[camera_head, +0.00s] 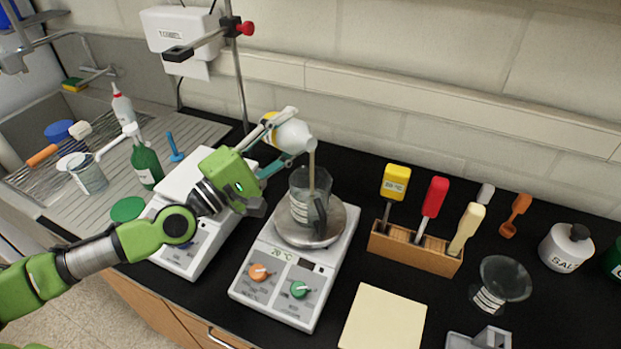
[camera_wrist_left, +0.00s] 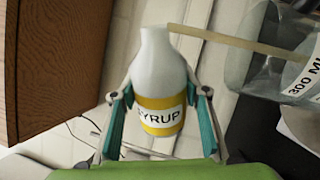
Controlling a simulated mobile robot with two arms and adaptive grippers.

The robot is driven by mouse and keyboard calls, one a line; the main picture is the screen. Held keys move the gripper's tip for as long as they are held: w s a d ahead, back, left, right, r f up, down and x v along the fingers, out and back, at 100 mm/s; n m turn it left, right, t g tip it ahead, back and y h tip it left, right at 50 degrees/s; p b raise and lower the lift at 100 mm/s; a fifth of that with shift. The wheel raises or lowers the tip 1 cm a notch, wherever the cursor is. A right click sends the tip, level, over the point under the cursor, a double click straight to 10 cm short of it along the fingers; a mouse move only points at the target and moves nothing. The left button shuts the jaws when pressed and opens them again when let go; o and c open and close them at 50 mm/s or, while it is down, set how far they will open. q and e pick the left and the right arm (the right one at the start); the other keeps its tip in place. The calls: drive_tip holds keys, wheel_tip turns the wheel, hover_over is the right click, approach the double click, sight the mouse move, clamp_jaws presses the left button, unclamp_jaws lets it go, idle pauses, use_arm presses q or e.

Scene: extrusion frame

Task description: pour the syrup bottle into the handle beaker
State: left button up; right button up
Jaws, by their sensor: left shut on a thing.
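The white syrup bottle (camera_head: 290,134) with a yellow label is held tilted on its side above the handle beaker (camera_head: 310,199). Its label also shows in the left wrist view (camera_wrist_left: 160,114). A thin tan stream (camera_head: 312,165) runs from the bottle's mouth down into the beaker. The beaker is clear glass with a handle, standing upright on the round plate of a white hot plate (camera_head: 270,307). It shows partly in the left wrist view (camera_wrist_left: 262,62). My left gripper (camera_head: 281,143) is shut around the bottle's body. My right gripper is in neither view.
A second white device (camera_head: 182,180) stands left of the hot plate. A metal stand rod (camera_head: 240,80) with a clamp rises behind. A wooden holder (camera_head: 414,249) with coloured thermometers and a glass dish (camera_head: 503,279) stand to the right. A pale pad (camera_head: 384,320) lies in front.

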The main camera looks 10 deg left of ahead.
use_arm(q)
drive_tip(key=shift+m, duration=0.3)
idle(0.4)
drive_tip(key=shift+b, duration=0.3)
drive_tip(key=shift+f+m+h+b, duration=0.2)
drive_tip(key=shift+m+h+b, duration=0.1)
drive_tip(key=shift+m+b, duration=0.4)
idle(1.9)
